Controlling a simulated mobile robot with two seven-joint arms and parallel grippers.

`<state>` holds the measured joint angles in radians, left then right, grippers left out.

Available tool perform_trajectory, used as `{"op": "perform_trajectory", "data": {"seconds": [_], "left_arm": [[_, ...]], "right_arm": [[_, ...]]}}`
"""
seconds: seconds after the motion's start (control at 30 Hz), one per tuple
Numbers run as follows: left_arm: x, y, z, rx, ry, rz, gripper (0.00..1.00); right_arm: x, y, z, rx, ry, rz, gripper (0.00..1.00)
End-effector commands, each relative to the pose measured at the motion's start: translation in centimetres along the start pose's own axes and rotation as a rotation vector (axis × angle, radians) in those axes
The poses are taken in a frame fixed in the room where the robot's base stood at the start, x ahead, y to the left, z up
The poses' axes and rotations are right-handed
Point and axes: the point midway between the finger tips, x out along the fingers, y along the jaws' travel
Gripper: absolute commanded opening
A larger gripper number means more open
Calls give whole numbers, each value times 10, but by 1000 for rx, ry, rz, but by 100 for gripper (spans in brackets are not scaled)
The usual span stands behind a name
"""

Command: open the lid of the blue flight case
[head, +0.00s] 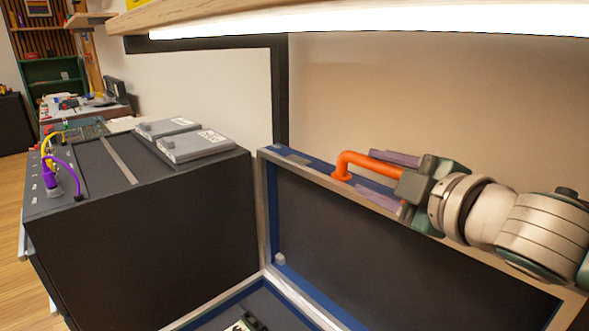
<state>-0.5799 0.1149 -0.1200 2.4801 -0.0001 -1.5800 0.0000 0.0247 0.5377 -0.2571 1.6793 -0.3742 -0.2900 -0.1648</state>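The blue flight case (225,315) is at the bottom of the head view, and only part of its inside shows. Its lid (390,245) stands raised at the back, with its dark inner panel facing me and a blue and metal rim. An orange handle (343,166) sits at the lid's top edge. My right gripper (386,180) comes in from the right at this edge. Its two purple-padded fingers are apart, one on each side of the handle bar, with a gap visible below the bar. My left gripper is out of view.
A black cabinet (140,230) with two grey boxes (195,145) and plugged yellow and purple cables (53,185) stands left of the case. A wooden shelf with a bright light strip (370,20) hangs overhead. A pale wall is close behind the lid.

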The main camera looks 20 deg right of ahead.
Motion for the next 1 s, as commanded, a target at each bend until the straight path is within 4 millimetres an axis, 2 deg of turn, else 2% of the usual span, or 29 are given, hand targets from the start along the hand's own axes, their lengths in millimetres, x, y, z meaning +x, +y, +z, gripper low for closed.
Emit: {"op": "perform_trajectory", "data": {"seconds": [0.23, 0.37, 0.8, 1.0], "left_arm": [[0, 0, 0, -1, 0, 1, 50], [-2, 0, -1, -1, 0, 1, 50], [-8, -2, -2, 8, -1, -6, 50], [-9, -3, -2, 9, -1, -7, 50]], "right_arm": [[-1, 0, 0, 1, 1, 0, 55], [-8, 0, 0, 1, 1, -2, 55], [-79, -1, 0, 2, 0, -3, 55], [-96, 0, 0, 1, 0, -1, 55]]}}
